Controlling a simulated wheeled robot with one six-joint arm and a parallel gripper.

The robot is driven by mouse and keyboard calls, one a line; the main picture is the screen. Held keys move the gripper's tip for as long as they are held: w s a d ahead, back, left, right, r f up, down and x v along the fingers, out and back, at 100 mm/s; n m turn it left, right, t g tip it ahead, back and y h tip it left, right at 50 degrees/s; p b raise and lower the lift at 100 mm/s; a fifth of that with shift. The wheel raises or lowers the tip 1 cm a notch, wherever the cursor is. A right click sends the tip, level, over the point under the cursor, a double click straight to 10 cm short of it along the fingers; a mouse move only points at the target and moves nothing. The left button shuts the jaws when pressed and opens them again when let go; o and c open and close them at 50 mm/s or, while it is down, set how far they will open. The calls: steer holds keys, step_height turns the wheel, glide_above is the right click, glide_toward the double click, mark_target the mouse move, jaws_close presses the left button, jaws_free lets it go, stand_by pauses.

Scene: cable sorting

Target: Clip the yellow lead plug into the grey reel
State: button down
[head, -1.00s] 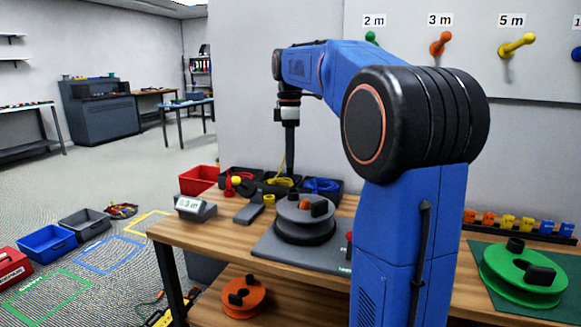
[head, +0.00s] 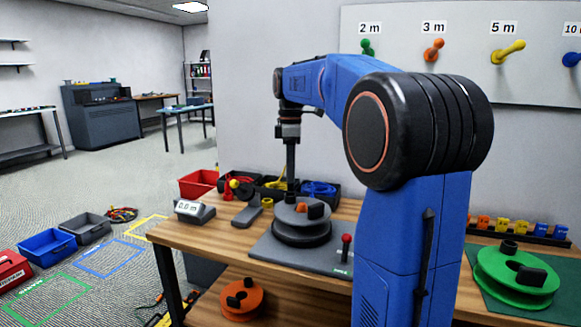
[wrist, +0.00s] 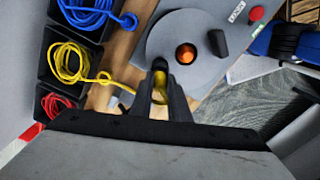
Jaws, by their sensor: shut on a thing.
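The grey reel (head: 301,238) lies flat on a dark grey mat on the bench. Its disc (wrist: 186,24) fills the upper middle of the wrist view, with an orange peg (wrist: 186,54) at its centre. My gripper (wrist: 161,80) points down at the reel's edge, next to a dark round post (wrist: 160,64). It is shut on the yellow lead plug (wrist: 159,94), which shows between the fingers. The yellow lead (wrist: 122,86) runs from the plug to its coil (wrist: 68,62) in a black bin. In the head view my gripper (head: 291,182) stands above the reel's far side.
Bins with a blue coil (wrist: 90,14) and a red coil (wrist: 58,106) flank the yellow one. A black block (wrist: 218,42) stands on the reel. A red-knobbed lever (head: 346,240) stands on the mat's right. A green reel (head: 512,272) lies further right.

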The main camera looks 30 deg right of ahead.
mark_target(290, 190)
steer(key=shift+f, duration=1.7)
steer(key=shift+f, duration=0.2)
steer(key=c, duration=1.6)
jaws_free()
step_height(290, 190, up, 17)
steer(key=shift+r, duration=0.2)
steer(key=shift+a, duration=0.1)
